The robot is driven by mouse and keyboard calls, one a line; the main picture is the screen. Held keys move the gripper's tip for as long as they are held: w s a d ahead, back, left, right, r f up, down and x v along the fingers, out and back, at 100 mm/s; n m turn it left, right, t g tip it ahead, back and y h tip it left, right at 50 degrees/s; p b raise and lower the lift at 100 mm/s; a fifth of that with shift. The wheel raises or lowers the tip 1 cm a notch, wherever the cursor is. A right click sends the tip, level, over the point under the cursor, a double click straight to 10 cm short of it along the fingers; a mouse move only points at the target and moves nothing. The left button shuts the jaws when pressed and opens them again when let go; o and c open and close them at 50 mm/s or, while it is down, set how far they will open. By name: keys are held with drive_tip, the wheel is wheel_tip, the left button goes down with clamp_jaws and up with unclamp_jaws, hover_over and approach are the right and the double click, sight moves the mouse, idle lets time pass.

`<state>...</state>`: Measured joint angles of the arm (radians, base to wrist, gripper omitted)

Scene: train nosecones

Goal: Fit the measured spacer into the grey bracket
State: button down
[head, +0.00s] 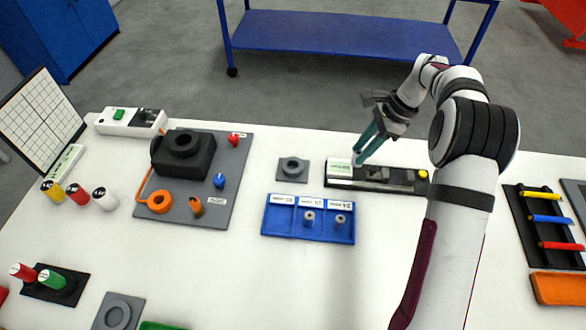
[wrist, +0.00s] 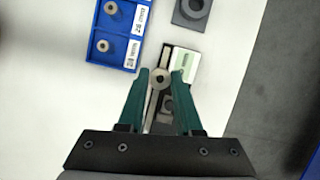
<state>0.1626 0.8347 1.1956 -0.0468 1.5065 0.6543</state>
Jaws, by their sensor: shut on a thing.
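My gripper (head: 362,154) points down over the left end of the measuring gauge (head: 400,186), near its pale display. In the wrist view my gripper (wrist: 158,80) is shut on a small grey ring-shaped spacer (wrist: 159,82), held between the teal fingertips. Whether the spacer touches the gauge, I cannot tell. The blue tray (head: 308,234) has labelled compartments; two spacers (head: 309,218) (head: 340,221) stand in the middle and right ones, and the left one looks empty. A small grey square piece with a round raised ring (head: 292,169) lies left of the gauge; it may be the grey bracket.
A grey board (head: 228,170) at left carries a dark block with a ring (head: 184,148) and coloured parts. Coloured cylinders (head: 78,194) lie at far left. A black rack with coloured rods (head: 540,225) is at right. White table is clear between tray and gauge.

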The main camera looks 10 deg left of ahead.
drive_tip(key=a+m+t, duration=0.3)
drive_tip(key=a+m, duration=0.2)
drive_tip(key=m, duration=0.3)
approach(288, 167)
drive_tip(key=shift+w+a+r+h, duration=0.15)
drive_tip(key=shift+w+a, duration=0.1)
drive_tip(key=shift+a, duration=0.2)
drive_tip(key=shift+w+a+r+h, duration=0.15)
drive_tip(key=shift+w+a, duration=0.1)
drive_tip(key=shift+a, duration=0.2)
drive_tip(key=shift+f, duration=2)
drive_tip(key=c, duration=0.6)
unclamp_jaws()
drive_tip(key=shift+f, duration=0.1)
